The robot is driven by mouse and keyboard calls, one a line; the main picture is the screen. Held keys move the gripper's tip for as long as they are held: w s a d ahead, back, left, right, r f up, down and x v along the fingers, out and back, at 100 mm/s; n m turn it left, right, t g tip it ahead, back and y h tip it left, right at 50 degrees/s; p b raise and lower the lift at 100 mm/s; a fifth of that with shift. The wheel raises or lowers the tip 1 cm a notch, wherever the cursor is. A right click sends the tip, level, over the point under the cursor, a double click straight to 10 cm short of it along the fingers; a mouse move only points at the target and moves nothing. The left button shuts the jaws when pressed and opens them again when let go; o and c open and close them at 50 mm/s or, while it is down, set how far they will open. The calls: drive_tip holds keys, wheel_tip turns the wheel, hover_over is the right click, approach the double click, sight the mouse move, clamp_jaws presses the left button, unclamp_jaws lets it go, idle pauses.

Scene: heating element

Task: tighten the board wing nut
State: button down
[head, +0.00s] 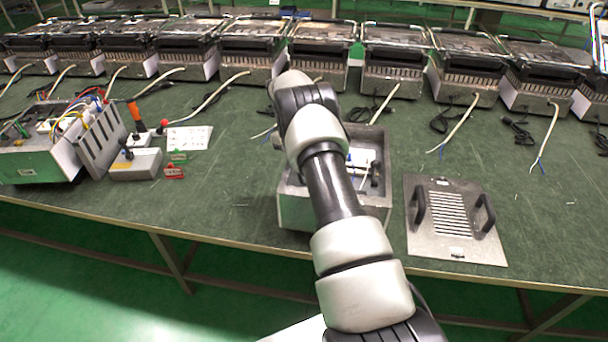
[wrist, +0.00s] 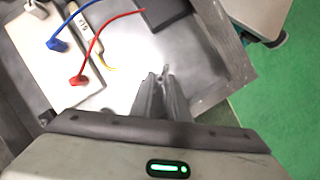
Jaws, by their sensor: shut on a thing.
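In the wrist view my gripper (wrist: 160,92) reaches down into an open metal box (wrist: 225,62). Its fingers are close together, shut on a small part at their tips. The part, which looks like the board wing nut (wrist: 165,72), is mostly hidden by the fingers. A white board (wrist: 45,58) lies to the left with a blue wire, a red wire and a yellow wire end near it. In the head view the open box (head: 297,208) stands under my arm, which hides much of its inside and my gripper.
A metal cover plate (head: 455,245) with two black handles lies right of the box. An opened unit (head: 45,155) with wires, screwdrivers and small red and green parts are on the left. A row of heating units (head: 390,70) lines the back. The table's front edge is close.

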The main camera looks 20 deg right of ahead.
drive_tip(key=m+y, duration=0.1)
drive_tip(key=m, duration=0.3)
drive_tip(key=shift+d+f+y+b, duration=0.1)
drive_tip(key=shift+d+y+b, duration=0.05)
drive_tip(key=shift+y+b, duration=0.25)
drive_tip(key=shift+d+m+y, duration=0.15)
drive_tip(key=shift+m+y, duration=0.35)
drive_tip(key=shift+m, duration=1.5)
drive_tip(key=c, duration=1.7)
unclamp_jaws()
drive_tip(key=shift+d+r, duration=0.1)
drive_tip(key=shift+r, duration=0.1)
wheel_tip(320, 180, up, 10)
drive_tip(key=shift+f+p, duration=0.1)
drive_tip(key=shift+p, duration=0.55)
